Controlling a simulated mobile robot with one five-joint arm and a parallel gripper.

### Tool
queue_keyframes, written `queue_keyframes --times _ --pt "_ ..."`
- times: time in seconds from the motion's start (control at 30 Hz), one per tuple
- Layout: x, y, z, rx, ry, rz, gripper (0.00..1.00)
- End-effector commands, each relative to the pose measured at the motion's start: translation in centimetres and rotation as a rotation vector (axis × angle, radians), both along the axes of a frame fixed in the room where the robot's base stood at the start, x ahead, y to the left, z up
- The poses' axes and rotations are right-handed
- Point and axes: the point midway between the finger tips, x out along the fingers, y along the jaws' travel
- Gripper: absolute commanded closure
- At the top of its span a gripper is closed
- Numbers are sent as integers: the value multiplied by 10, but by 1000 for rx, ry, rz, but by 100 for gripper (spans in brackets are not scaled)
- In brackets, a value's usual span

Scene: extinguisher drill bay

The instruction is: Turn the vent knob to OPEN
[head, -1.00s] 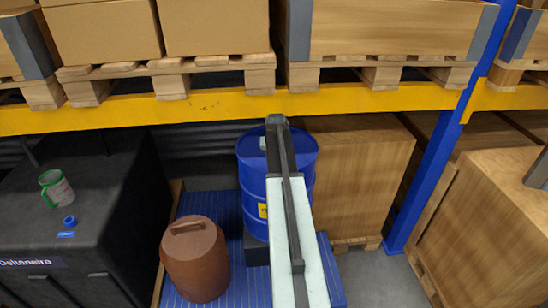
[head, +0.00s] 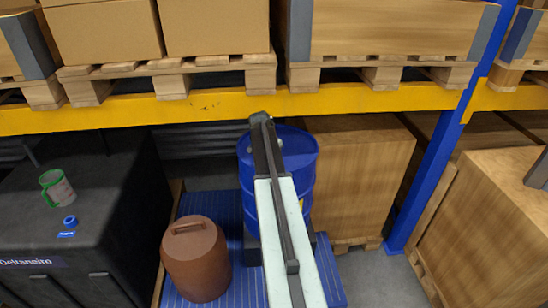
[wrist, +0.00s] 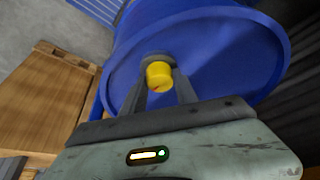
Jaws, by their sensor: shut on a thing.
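The vent knob (wrist: 158,76) is a small yellow cap on the end face of a blue drum (wrist: 220,45). In the wrist view my gripper (wrist: 162,73) has one finger on each side of the knob and is shut on it. A small reddish mark shows on the knob, but I cannot read any OPEN marking. In the head view the blue drum (head: 302,160) stands upright behind my arm, which covers part of its top and front. The knob and my fingers cannot be made out there.
A brown canister (head: 195,262) stands on the blue ribbed platform (head: 240,285) left of the drum. A large wooden crate (head: 360,180) is close on the right. A yellow rack beam (head: 200,108) crosses above. A dark cabinet (head: 110,200) stands at left.

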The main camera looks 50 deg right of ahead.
Motion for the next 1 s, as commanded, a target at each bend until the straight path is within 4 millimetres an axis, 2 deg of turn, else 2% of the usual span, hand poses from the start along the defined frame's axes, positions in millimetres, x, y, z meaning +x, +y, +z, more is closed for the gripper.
queue_keyframes --times 0.47,0.5,0.53,0.87,1.0 --pt "1 3 -1 5 -1 -11 100" --pt "1 3 -1 4 -1 -11 54" --pt "1 3 -1 4 -1 -11 45" --pt "1 2 1 1 -2 -10 44" --pt "0 5 11 1 -1 -9 44"
